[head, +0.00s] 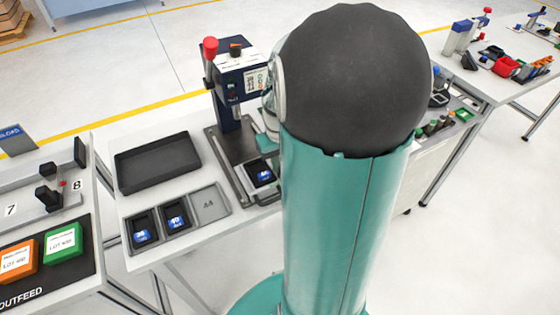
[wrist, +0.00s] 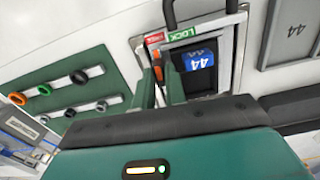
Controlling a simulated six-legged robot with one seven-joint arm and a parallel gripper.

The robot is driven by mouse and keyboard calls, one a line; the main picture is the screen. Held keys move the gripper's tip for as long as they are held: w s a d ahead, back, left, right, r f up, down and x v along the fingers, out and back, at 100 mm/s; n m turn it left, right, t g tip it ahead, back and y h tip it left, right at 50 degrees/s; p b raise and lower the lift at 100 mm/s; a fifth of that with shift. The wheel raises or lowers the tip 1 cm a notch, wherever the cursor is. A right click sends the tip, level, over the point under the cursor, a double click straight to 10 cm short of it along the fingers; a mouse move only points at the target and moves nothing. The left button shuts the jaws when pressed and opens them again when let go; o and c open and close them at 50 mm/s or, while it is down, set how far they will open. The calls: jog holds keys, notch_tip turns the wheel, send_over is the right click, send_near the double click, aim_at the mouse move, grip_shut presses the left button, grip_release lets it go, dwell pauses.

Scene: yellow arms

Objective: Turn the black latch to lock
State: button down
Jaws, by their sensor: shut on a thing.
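In the wrist view my gripper (wrist: 157,66) has its two green fingers closed around the black latch (wrist: 158,58), which shows only as a small dark part with orange beside it. The fingers hide most of it. Just beyond the fingertips are a green LOCK label (wrist: 180,35) and a red label (wrist: 154,38). To the right, a black device with a blue 44 screen (wrist: 200,58) sits in a metal-framed nest. In the head view this device (head: 262,173) lies at the press base, and my arm hides the gripper and latch.
A press with a red-knobbed lever (head: 210,48) stands behind the nest. A black tray (head: 158,162) and a grey tray (head: 208,203) with two devices lie to the left. In the wrist view, a green panel with several round knobs (wrist: 78,77) is at left.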

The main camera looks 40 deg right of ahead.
jog(key=m, duration=0.4)
jog(key=shift+m, duration=0.3)
jog(key=m, duration=0.9)
jog(key=shift+m, duration=1.8)
jog(key=c, duration=1.7)
grip_release()
notch_tip(320, 180, up, 14)
jog(key=shift+f, duration=0.1)
